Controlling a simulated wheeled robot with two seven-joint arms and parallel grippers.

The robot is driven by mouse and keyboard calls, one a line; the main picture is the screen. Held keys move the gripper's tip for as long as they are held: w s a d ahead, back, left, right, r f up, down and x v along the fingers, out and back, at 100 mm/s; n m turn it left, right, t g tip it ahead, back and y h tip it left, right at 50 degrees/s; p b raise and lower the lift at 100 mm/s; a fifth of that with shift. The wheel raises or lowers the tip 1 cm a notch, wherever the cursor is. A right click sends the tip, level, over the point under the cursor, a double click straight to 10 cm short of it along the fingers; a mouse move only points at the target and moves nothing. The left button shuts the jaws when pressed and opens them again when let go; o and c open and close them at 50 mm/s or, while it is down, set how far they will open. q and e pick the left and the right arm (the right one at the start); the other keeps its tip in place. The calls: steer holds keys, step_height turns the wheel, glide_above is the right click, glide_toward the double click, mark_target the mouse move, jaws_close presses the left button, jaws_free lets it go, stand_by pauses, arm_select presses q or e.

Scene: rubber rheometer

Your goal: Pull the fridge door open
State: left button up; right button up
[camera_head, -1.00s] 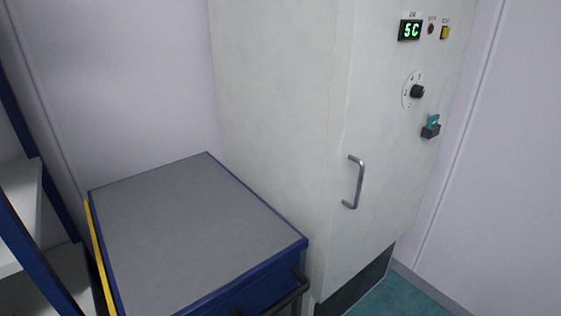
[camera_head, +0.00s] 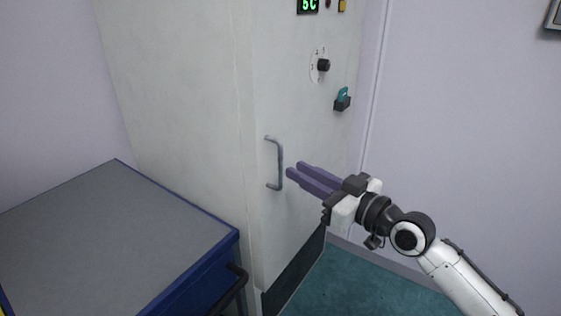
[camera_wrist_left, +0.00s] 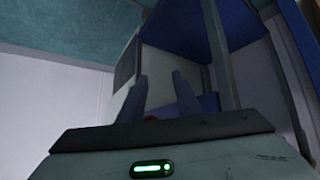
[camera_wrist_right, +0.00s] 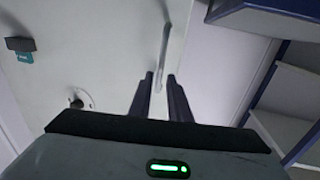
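The fridge (camera_head: 180,90) is a tall white cabinet, and its door (camera_head: 295,100) is shut. A grey metal bar handle (camera_head: 280,165) stands upright on the door. My right gripper (camera_head: 296,170) points at the handle from the right, its fingertips close to the bar. In the right wrist view, the handle (camera_wrist_right: 165,45) lines up with the gap between the open fingers (camera_wrist_right: 160,76). I cannot tell whether they touch the bar. My left gripper (camera_wrist_left: 160,76) is open and empty in the left wrist view, outside the head view.
A blue cart with a grey top (camera_head: 90,225) stands left of the fridge, its black handle (camera_head: 232,290) facing out. Green floor (camera_head: 370,285) is free in front.

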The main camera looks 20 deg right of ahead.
mark_target(281, 185)
steer(key=x, duration=0.7)
jaws_close()
